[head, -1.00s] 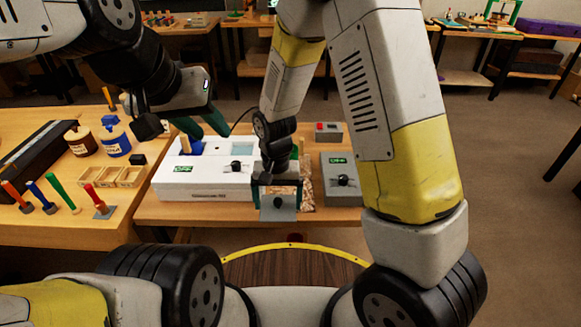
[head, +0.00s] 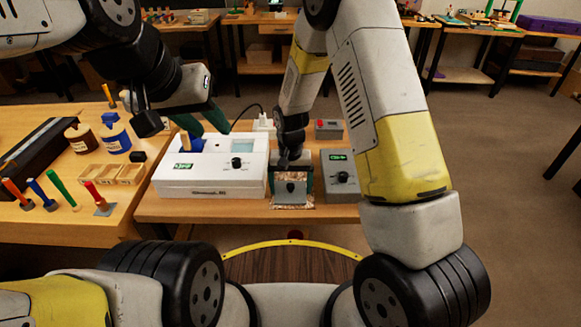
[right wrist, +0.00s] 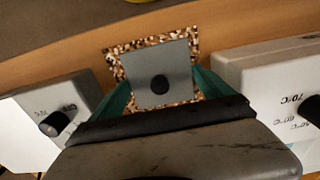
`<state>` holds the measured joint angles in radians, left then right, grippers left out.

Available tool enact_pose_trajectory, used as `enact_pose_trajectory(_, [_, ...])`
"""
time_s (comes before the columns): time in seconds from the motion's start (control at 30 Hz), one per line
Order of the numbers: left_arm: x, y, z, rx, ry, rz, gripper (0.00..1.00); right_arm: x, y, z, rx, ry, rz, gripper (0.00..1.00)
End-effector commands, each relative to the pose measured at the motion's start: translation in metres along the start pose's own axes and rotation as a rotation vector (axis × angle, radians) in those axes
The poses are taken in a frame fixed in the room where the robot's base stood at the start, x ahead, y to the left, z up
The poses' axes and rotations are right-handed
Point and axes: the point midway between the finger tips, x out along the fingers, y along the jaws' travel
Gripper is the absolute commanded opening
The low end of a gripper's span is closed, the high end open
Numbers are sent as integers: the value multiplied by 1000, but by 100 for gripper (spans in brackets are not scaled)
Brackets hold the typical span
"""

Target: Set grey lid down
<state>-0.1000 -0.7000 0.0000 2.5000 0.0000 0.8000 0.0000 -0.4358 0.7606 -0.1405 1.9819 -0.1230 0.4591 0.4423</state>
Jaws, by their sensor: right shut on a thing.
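The grey lid (head: 283,188), a square plate with a black knob, is held between the green fingertips of my right gripper (head: 291,182). In the right wrist view the lid (right wrist: 174,62) lies over a speckled brown mat (right wrist: 124,64), whose edges show around it. The mat's front edge (head: 292,207) shows below the lid in the head view. I cannot tell whether the lid touches the mat. My left gripper (head: 202,122) has its green fingers apart above the white box (head: 212,190), near a wooden handle (head: 185,140) in its blue opening.
The white box stands close left of the mat, and a grey control box (head: 341,184) with a knob stands close right. A small grey box with a red button (head: 328,128) is behind. Jars and colored-handled tools stand on the left table.

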Motion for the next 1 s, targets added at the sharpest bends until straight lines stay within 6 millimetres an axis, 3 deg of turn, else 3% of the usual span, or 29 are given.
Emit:
enact_pose_trajectory(0.17, [0,0,0,0,0,0,36,2,0,0,0,-1,0,49])
enact_pose_trajectory(0.2, [0,0,0,0,0,0,36,3,0,0,0,-1,0,92])
enact_pose_trajectory(0.27, [0,0,0,0,0,0,36,3,0,0,0,0,0,100])
enact_pose_trajectory(0.5, [0,0,0,0,0,0,36,1,0,0,0,0,0,100])
enact_pose_trajectory(0.63, [0,0,0,0,0,0,36,-10,-1,-1,0,3,-1,100])
enact_pose_trajectory(1.0, [0,0,0,0,0,0,36,-86,0,0,0,3,-2,100])
